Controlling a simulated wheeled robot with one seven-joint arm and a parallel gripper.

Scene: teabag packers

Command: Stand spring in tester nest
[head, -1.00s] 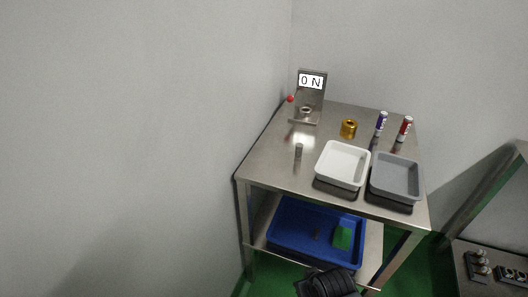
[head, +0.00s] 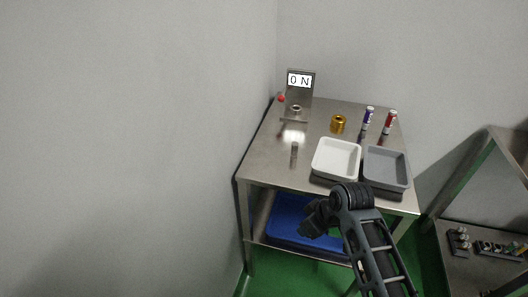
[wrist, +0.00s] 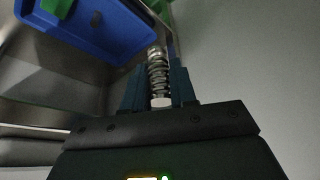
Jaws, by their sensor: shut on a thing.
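A coiled metal spring (wrist: 157,72) is held between the two dark fingers of my gripper (wrist: 159,88) in the wrist view, its length pointing away from the palm. In the head view my gripper (head: 314,220) is low, beyond the near edge of the table, and the spring cannot be made out there. The tester (head: 302,92) stands at the back left of the steel table with its display reading 0 N. Its nest (head: 297,108), a small ring on the tester's base, looks empty. My gripper is well apart from the tester.
On the table (head: 262,163) are a white tray (head: 320,168), a grey tray (head: 399,184), a brass-coloured cylinder (head: 338,124), blue and red cans (head: 368,118) (head: 389,122), and a small grey upright piece (head: 294,154). A blue bin (head: 285,222) sits on the lower shelf. A wall is close left.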

